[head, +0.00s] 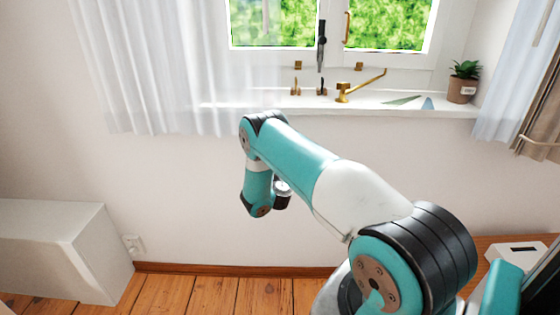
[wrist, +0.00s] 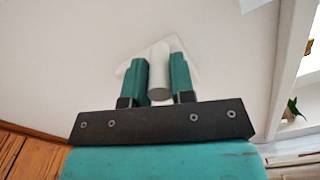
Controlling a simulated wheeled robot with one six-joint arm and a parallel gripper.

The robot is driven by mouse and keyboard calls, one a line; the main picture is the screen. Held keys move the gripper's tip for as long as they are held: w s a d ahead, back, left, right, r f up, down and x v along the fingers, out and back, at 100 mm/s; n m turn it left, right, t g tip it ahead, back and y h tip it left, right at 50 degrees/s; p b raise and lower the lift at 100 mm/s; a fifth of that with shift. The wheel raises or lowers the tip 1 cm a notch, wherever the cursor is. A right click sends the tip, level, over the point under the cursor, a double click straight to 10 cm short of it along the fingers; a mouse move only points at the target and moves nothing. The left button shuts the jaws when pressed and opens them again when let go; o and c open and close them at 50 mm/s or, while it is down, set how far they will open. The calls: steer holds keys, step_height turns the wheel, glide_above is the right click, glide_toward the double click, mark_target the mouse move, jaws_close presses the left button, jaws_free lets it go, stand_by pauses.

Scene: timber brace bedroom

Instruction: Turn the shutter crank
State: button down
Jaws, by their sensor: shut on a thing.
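In the wrist view my gripper (wrist: 157,63) has its two green fingers closed on either side of a pale cylindrical knob (wrist: 158,82), which looks like the handle of the shutter crank. The knob's round grey end faces the camera. A white, pointed plate (wrist: 194,70) shows behind the fingers against the pale wall. In the head view my arm reaches toward the wall below the window; the gripper's fingers and the crank are hidden there.
The window sill (head: 385,103) above holds a brass lever-like fitting (head: 360,87), a potted plant (head: 463,85) and small flat pieces. White curtain (head: 150,65) hangs at left. The wooden floor (head: 230,295) is clear there.

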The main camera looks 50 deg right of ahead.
stand_by(0.5)
steer(key=c, duration=1)
jaws_free()
steer(key=shift+o, duration=0.2)
steer(key=shift+f, duration=0.1)
steer(key=shift+f+b, duration=0.2)
steer(key=shift+b, duration=0.45)
steer(key=shift+w+a+f+b, duration=0.1)
steer(key=shift+a+b, duration=0.05)
steer(key=shift+b, duration=0.5)
steer(key=b, duration=0.3)
steer(key=shift+a, duration=0.15)
